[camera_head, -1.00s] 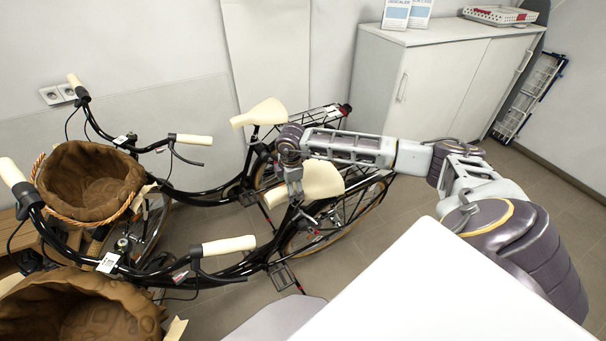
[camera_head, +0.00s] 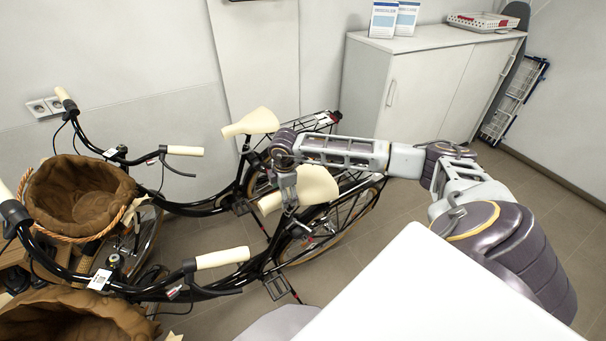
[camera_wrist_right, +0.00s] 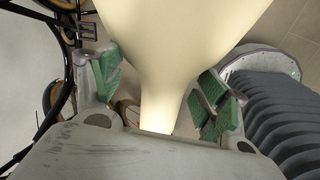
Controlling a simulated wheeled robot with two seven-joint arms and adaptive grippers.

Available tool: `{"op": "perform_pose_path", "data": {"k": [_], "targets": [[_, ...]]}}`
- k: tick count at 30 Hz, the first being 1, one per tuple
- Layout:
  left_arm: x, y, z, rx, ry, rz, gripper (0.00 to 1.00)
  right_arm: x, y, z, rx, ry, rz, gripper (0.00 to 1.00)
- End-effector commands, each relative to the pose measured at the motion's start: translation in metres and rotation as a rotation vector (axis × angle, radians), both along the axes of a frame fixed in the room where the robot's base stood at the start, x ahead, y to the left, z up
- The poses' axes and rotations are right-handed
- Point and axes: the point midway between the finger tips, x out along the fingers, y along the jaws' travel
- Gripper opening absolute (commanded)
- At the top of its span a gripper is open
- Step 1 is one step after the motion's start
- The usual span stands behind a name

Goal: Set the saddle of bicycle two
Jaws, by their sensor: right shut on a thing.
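Two black bicycles stand side by side. The nearer one (camera_head: 205,290) has a cream saddle (camera_head: 317,184). The farther bicycle also has a cream saddle (camera_head: 252,122). My right gripper (camera_head: 287,203) reaches down onto the nearer bicycle's saddle from the right. In the right wrist view, the narrow part of the cream saddle (camera_wrist_right: 165,60) lies between the green finger pads of my right gripper (camera_wrist_right: 160,98), which is shut on it. The saddle's underside and its post are mostly hidden. My left gripper is not in view.
Brown-lined baskets (camera_head: 78,192) sit at the handlebars on the left. A white cabinet (camera_head: 425,85) stands at the back right, with leaflets and a tray on top. A blank white surface (camera_head: 440,295) fills the lower right foreground. Tiled floor (camera_head: 400,215) shows behind the nearer bicycle.

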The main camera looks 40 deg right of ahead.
Motion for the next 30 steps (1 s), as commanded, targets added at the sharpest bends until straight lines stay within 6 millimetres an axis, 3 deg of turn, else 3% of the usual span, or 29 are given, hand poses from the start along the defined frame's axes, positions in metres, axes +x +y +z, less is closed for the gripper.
{"op": "perform_pose_path", "data": {"k": [30], "targets": [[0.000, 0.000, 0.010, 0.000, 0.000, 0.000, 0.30, 0.001, -0.010, 0.024, -0.008, -0.013, -0.011, 0.46]]}}
